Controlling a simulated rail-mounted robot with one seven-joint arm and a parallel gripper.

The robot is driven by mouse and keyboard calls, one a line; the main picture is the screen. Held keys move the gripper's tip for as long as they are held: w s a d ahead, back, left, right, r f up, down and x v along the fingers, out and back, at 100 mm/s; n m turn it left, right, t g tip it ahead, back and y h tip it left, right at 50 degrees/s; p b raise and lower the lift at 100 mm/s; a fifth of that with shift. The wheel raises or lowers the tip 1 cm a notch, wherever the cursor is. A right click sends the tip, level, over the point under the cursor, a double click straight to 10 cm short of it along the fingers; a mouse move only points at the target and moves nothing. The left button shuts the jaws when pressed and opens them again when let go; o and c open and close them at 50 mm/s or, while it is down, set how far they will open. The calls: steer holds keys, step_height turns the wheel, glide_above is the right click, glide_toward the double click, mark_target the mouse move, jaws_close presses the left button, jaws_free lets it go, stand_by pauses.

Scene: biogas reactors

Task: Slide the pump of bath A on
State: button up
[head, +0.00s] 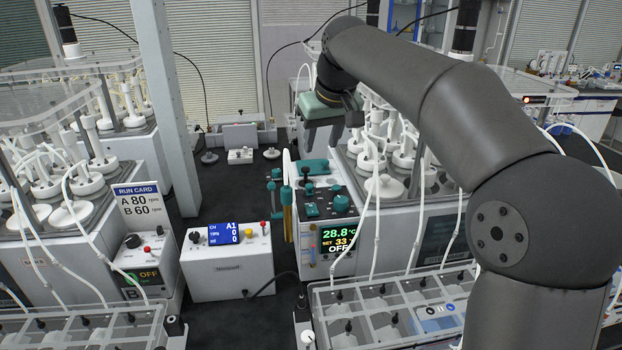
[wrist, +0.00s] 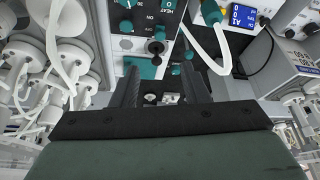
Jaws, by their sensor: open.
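Bath A's teal-trimmed control unit (head: 328,240) stands mid-picture; its display (head: 339,240) reads 28.8 °C, SET 33, OFF. Its top panel carries teal knobs (head: 341,202) and a small dark slider-like control (head: 306,180). In the wrist view the panel (wrist: 140,15) is upside down, with ON and OFF lettering near a black knob (wrist: 155,47); I cannot tell which control is the pump's or its position. My gripper (head: 329,135) hangs above and behind the unit, touching nothing visible. In the wrist view its two dark fingers (wrist: 163,88) are apart with nothing held between them.
A white box with a blue screen (head: 230,255) stands left of the unit. A run card (head: 144,203) and a second bath controller (head: 147,265) are further left. White tubes and bottles (head: 390,140) crowd the right side. A clear-lidded tray (head: 395,310) is in front.

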mark_target(310, 185)
steer(key=p+x, duration=0.1)
steer(key=x, duration=1.2)
steer(key=shift+f, duration=0.3)
